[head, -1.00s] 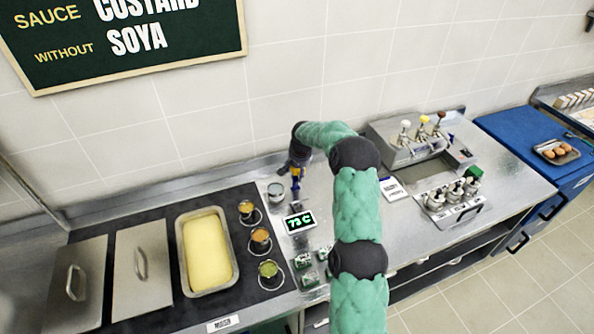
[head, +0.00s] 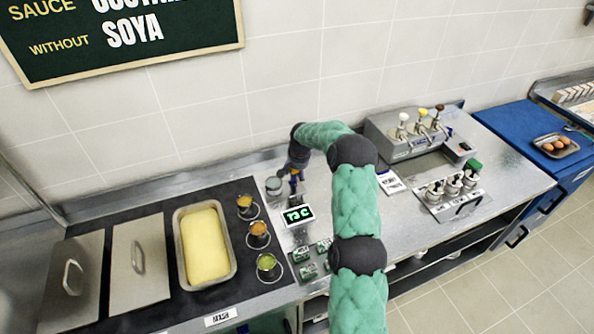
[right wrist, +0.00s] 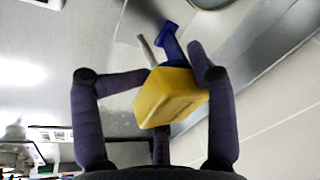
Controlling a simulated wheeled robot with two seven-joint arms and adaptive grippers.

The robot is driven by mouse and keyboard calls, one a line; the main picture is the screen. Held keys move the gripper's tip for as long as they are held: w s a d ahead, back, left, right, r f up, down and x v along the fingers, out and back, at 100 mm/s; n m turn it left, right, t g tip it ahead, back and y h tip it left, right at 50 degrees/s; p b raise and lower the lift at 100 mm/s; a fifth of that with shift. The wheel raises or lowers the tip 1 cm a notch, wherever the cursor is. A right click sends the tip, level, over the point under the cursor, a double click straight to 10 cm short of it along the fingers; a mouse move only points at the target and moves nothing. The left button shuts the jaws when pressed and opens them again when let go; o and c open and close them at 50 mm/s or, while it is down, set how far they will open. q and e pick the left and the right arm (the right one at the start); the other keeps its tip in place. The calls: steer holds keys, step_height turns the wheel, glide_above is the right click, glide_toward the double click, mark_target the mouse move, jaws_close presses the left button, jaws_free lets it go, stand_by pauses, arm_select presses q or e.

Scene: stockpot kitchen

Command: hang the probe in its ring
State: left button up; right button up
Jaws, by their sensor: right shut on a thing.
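My right gripper (head: 292,176) is over the steel counter, just right of a small grey metal pot (head: 273,187). In the right wrist view its fingers (right wrist: 152,80) are shut on the probe's yellow body (right wrist: 172,98), which sits tilted between them. A thin grey rod (right wrist: 147,48) and a blue part (right wrist: 173,46) show beyond the yellow body. I cannot tell whether the blue part belongs to the probe or to a holder. No ring can be made out clearly. My left gripper is not in view.
Sauce cups (head: 258,234) and a tray of yellow food (head: 233,262) are to the left. A pump dispenser (head: 395,145) is to the right. The tiled wall (head: 285,75) is close behind.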

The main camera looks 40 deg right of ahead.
steer(key=o, duration=1.2)
steer(key=shift+w+d+r+t, duration=0.15)
steer(key=shift+w+r+t, duration=0.15)
steer(key=shift+w+r, duration=0.35)
steer(key=o, duration=0.5)
steer(key=shift+w, duration=0.15)
steer(key=shift+o, duration=0.9)
steer(key=shift+w+f, duration=0.25)
steer(key=shift+f, duration=0.05)
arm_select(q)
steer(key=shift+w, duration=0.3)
arm_select(e)
steer(key=shift+s, duration=0.15)
steer(key=shift+s, duration=0.1)
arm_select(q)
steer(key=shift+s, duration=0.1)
arm_select(e)
steer(key=v, duration=1.2)
